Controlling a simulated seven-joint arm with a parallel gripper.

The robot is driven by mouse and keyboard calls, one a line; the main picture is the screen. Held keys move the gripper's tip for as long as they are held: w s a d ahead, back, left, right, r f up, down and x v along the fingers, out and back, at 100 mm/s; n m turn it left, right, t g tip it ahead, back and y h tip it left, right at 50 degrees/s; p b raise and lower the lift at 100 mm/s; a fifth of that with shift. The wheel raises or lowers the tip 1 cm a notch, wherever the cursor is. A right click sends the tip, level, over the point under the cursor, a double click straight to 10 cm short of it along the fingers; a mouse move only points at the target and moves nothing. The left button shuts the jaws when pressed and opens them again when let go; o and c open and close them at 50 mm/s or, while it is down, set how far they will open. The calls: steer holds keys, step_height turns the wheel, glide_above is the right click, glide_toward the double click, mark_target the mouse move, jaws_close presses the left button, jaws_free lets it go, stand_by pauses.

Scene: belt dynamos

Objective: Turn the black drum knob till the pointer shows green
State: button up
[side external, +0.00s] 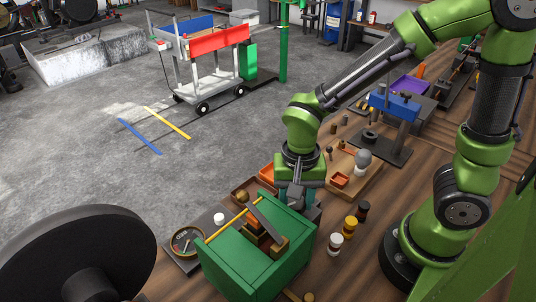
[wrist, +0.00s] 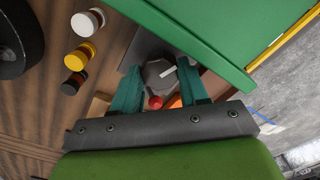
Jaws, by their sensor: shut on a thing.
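The black drum knob (wrist: 158,74) is dark and many-sided with a white mark, in the wrist view beside the green housing (wrist: 205,38). My gripper (wrist: 160,80) has its two teal fingers on either side of the knob, shut on it. In the side view my gripper (side external: 288,192) reaches down behind the green housing (side external: 240,262); the knob is hidden there. A round gauge (side external: 187,241) lies left of the housing; its pointer is too small to read surely.
White, yellow and black spools (wrist: 80,52) stand near the housing. A red ball-ended part (wrist: 155,102) shows between my fingers. A wooden tray (side external: 352,178) with small parts is to the right. A large black wheel (side external: 80,258) fills the near left.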

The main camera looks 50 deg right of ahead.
mark_target(296, 202)
steer(key=o, duration=1.1)
steer(key=shift+c, duration=0.2)
step_height(296, 202, up, 17)
